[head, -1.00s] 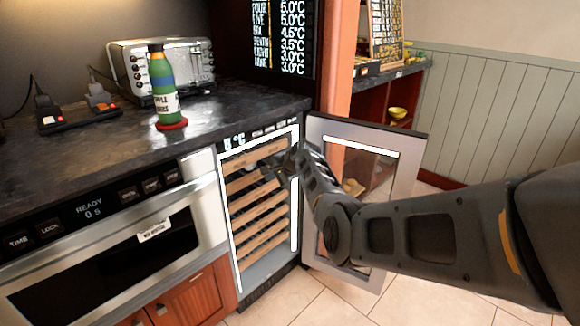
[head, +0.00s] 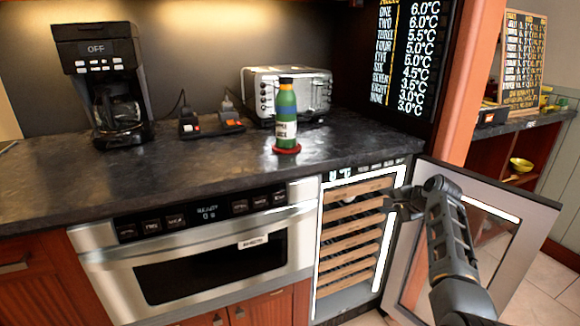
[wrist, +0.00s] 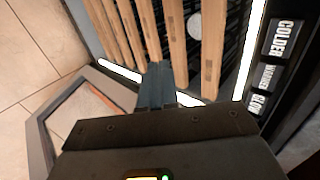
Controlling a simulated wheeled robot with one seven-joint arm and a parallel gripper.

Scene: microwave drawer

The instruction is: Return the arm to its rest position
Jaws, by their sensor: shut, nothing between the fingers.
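My gripper (head: 392,203) is at the open front of the wine cooler (head: 357,232), near its upper right side. In the wrist view my gripper (wrist: 156,72) has its fingers together and empty, pointing at the wooden shelf fronts (wrist: 140,35). Whether the fingertips touch a shelf I cannot tell. My arm reaches in from the lower right, in front of the cooler's open glass door (head: 530,213).
The microwave drawer (head: 215,262) is shut, left of the cooler. On the dark counter (head: 215,167) stand a coffee maker (head: 100,75), a green bottle on a red coaster (head: 286,110), a toaster (head: 310,88) and a power strip (head: 212,124). Tiled floor shows at right.

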